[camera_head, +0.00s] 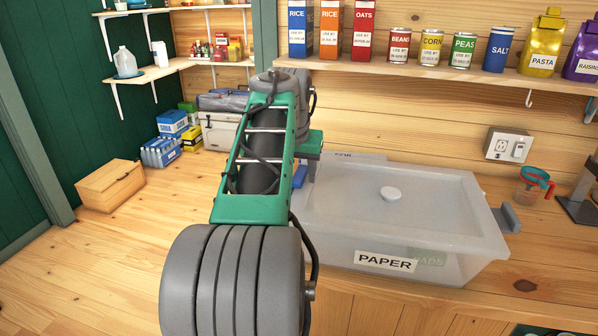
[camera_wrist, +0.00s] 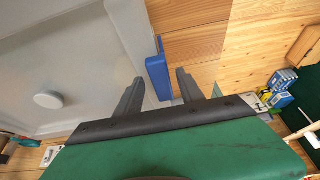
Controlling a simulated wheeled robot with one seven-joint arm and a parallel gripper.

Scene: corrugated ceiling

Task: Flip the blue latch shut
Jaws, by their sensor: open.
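The blue latch (camera_wrist: 158,76) is on the left short side of a translucent lidded box (camera_head: 345,230), beside a grey strip (camera_wrist: 128,30) along the box's edge. In the head view the latch (camera_head: 300,176) shows only as a small blue patch, mostly hidden by my arm. My gripper (camera_wrist: 160,76) is open, with its two grey fingers on either side of the latch in the wrist view. Contact cannot be told. In the head view the gripper (camera_head: 312,165) is at the box's left end, partly hidden.
The box has a white knob (camera_head: 391,193), a PAPER label (camera_head: 386,261) and a grey latch (camera_head: 508,218) at its right end. A measuring cup (camera_head: 532,187) stands right of it. A shelf (camera_head: 440,72) with cans and boxes runs above. Floor at left is mostly clear.

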